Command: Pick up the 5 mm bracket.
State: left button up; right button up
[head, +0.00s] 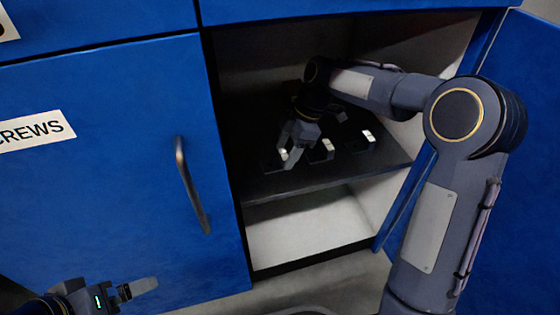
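Several small dark brackets with white labels sit on the dark shelf inside the open blue cabinet. One bracket (270,163) is at the front left, one (321,155) in the middle and one (360,146) at the right. The labels are too small to read, so I cannot tell which is the 5 mm bracket. My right gripper (287,150) points down at the front left bracket, with its fingers apart. The fingers partly hide that bracket, and I cannot tell whether they touch it. My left gripper (140,288) is low at the left, outside the cabinet, its opening unclear.
The shelf (340,178) has a bare front strip, with an empty white compartment (310,225) below. The open cabinet door (510,180) stands close to my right arm. A closed blue door (110,170) with a handle (190,185) and a partly cut-off "SCREWS" label is at the left.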

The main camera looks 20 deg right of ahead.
jog(key=c, duration=0.8)
jog(key=shift+o, duration=0.2)
